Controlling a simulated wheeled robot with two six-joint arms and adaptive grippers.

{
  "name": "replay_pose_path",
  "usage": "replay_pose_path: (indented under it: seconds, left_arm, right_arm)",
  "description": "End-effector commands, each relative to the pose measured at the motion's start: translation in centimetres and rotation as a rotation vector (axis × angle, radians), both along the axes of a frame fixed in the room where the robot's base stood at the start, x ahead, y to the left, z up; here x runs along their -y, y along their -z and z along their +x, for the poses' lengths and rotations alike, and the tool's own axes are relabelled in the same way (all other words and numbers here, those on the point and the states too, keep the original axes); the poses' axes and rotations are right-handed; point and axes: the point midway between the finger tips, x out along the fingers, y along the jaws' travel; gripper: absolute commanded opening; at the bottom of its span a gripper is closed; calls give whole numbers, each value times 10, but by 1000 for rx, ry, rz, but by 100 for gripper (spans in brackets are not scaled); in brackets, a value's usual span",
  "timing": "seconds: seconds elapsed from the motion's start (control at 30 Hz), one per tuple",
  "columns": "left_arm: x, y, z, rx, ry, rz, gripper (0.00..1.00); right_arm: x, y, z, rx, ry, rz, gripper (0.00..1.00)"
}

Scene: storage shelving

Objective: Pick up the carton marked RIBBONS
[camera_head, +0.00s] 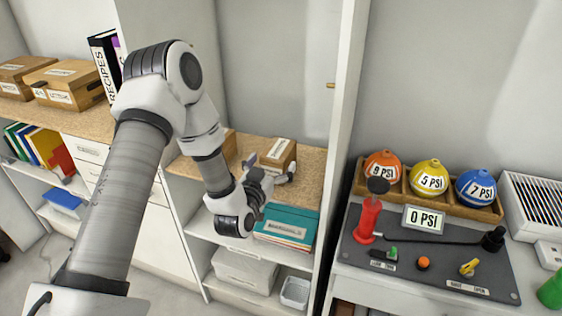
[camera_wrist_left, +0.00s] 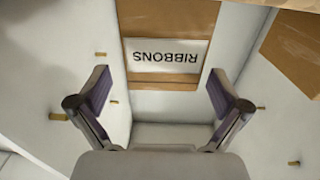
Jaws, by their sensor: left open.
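The RIBBONS carton (camera_wrist_left: 168,15) is a brown cardboard box with a white label, which reads upside down in the left wrist view. In the head view a small labelled carton (camera_head: 278,149) stands on the wooden shelf top, partly hidden behind my gripper. My left gripper (camera_head: 271,172) is in front of that carton. In the left wrist view the gripper (camera_wrist_left: 158,84) has its two fingers spread wide, with nothing held between them. The carton's label lies ahead of the fingers, between their lines. My right gripper is in neither view.
A second brown carton (camera_wrist_left: 294,52) is close by at the right of the wrist view. In the head view a white upright panel (camera_head: 339,130) borders the shelf on the right. Teal folders (camera_head: 287,226) lie on the shelf below. Pressure gauges' balls fill a wooden tray (camera_head: 395,200) at right.

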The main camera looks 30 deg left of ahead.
Motion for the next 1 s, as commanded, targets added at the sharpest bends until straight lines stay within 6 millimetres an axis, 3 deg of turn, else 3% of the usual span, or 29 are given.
replay_pose_path:
  seconds: [0.2, 0.43, 0.47, 0.63, 1.0]
  left_arm:
    - [-7, -2, 37, -1, 0, 0, 100]
    - [-8, 0, 41, -4, 1, -2, 100]
    - [-8, 0, 41, -4, 1, -2, 96]
    - [-8, 0, 41, -4, 1, -2, 36]
    - [-8, -1, 41, -3, 1, -2, 33]
  right_arm:
    - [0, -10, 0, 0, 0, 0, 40]
    - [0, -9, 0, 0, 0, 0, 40]
    - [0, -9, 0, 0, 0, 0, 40]
    - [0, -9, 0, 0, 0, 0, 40]
    - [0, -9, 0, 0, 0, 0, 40]
